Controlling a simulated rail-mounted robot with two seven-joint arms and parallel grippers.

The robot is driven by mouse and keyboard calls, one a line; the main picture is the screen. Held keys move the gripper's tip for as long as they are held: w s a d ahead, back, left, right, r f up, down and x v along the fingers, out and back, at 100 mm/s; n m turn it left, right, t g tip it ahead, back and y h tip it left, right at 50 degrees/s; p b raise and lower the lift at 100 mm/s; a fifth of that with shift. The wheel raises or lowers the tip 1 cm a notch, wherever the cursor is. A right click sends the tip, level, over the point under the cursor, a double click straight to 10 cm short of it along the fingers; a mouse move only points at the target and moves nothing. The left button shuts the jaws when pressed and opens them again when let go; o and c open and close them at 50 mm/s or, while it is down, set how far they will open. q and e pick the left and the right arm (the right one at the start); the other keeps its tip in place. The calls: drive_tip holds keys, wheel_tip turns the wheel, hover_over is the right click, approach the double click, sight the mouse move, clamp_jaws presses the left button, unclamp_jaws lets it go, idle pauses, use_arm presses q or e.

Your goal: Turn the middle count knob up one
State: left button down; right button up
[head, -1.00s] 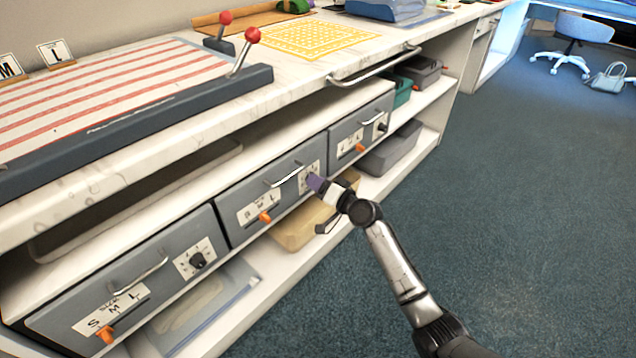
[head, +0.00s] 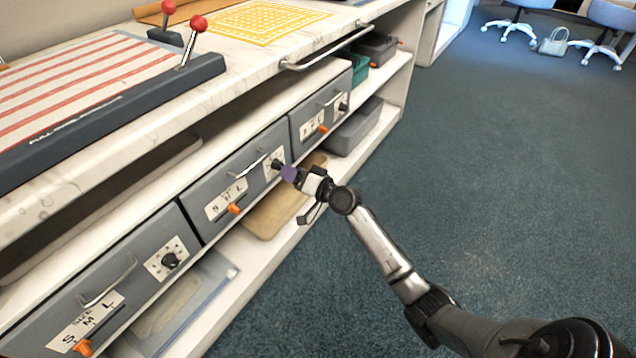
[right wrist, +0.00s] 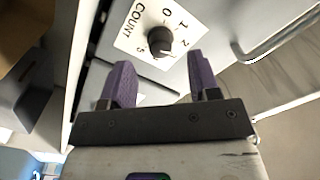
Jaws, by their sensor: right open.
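The middle count knob (head: 277,163) is a dark round knob on a white dial plate, at the right end of the middle grey drawer front (head: 213,172). In the right wrist view the knob (right wrist: 160,41) sits on a plate marked COUNT, with 0, 1, 2 and 5 legible; its exact pointer setting is unclear. My right gripper (head: 289,174) is in front of this plate, just right of the knob. Its purple fingers (right wrist: 160,68) are open and empty, one to each side below the knob in the wrist view, apart from it. My left gripper is not in view.
A drawer handle (head: 248,166) lies left of the knob; an orange slider (head: 233,208) is below. Similar units have a left knob (head: 170,260) and a right knob (head: 342,106). The worktop edge (head: 290,50) overhangs them. The floor (head: 480,170) to the right is clear.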

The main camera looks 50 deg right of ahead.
drive_tip(key=s+d+p, duration=0.1)
drive_tip(key=s, duration=0.9)
drive_tip(key=shift+d, duration=0.25)
